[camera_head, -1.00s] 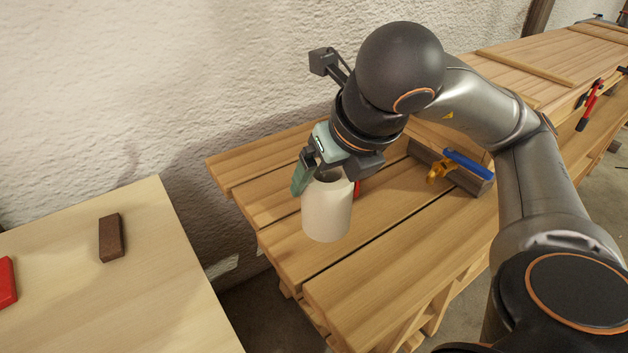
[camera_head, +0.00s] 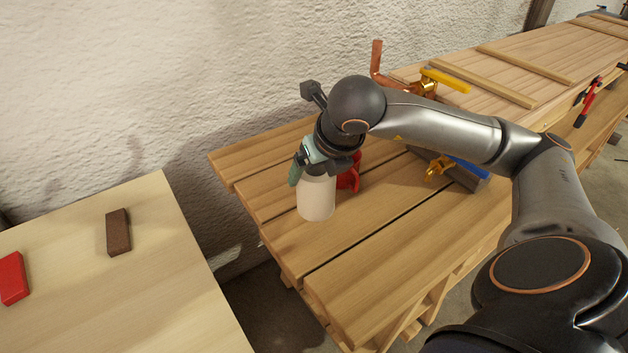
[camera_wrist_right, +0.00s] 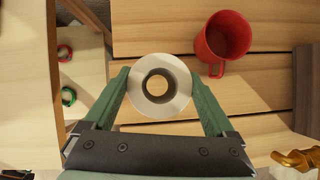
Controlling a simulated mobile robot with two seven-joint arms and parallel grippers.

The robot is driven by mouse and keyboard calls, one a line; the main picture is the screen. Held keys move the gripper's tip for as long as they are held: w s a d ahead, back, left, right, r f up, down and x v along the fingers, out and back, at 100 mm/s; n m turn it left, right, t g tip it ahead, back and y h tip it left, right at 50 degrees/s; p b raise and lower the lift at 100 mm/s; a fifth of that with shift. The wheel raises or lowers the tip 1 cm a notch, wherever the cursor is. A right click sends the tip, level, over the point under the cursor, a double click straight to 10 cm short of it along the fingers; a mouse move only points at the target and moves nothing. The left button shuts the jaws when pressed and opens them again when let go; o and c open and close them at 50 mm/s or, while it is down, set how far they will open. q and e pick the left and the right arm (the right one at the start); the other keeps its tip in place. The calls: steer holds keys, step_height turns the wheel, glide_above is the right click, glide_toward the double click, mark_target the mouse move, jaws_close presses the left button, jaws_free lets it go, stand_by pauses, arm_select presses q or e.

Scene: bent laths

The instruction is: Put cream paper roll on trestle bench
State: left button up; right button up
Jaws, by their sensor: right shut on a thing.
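The cream paper roll (camera_head: 316,199) is upright at the near left part of the slatted trestle bench (camera_head: 350,285). In the head view its lower end appears at or just above the slats; I cannot tell whether it touches them. My right gripper (camera_head: 314,172) is shut on its upper part from above. In the right wrist view the roll (camera_wrist_right: 159,86) shows end-on with its round core hole, between the two green fingers of the gripper (camera_wrist_right: 160,95). My left gripper is not in view.
A red mug (camera_head: 350,173) stands right behind the roll; the wrist view shows it (camera_wrist_right: 224,40) close by. A pale table (camera_head: 150,290) at left holds a brown block (camera_head: 118,232) and a red block (camera_head: 13,278). Front slats are clear.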

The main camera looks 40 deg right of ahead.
steer(key=shift+w+d+f, duration=0.1)
steer(key=shift+w+f, duration=0.1)
steer(key=shift+f, duration=0.1)
steer(key=shift+w+d+f, duration=0.1)
steer(key=shift+w+f, duration=0.05)
steer(key=f+b, duration=0.2)
steer(key=f, duration=0.1)
steer(key=shift+w+d+f+b, duration=0.1)
steer(key=shift+w+f+b, duration=0.1)
steer(key=shift+f+b, duration=0.1)
steer(key=shift+f, duration=0.1)
steer(key=o, duration=1.1)
steer(key=shift+o, duration=0.2)
